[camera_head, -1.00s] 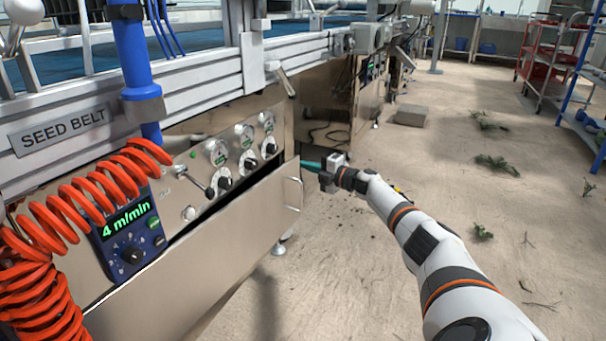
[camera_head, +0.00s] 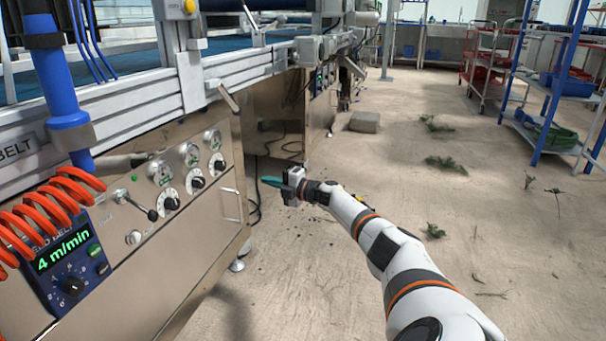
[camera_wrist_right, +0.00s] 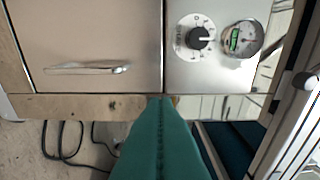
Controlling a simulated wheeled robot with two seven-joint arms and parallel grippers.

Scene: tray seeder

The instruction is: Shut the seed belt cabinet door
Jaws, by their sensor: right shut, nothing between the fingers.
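The seed belt cabinet door (camera_head: 185,262) is the plain metal panel below the control face, with a bar handle (camera_head: 231,205) near its far edge. It lies against the cabinet, and no open gap shows along its top edge. In the right wrist view the door (camera_wrist_right: 90,30) and its handle (camera_wrist_right: 88,69) are level with the control face, with only a thin seam between. My right gripper (camera_head: 271,182) is shut and empty, its teal fingers just beyond the door's far edge, apart from the handle. The teal fingers (camera_wrist_right: 160,135) also fill the wrist view's lower middle. My left gripper is out of view.
The control face carries gauges (camera_head: 191,154), knobs and a lever (camera_head: 140,206). A blue speed box (camera_head: 70,262) and an orange coiled hose (camera_head: 40,215) hang at the left. Open floor (camera_head: 300,290) lies to the right, with scattered plant debris and a grey block (camera_head: 364,122).

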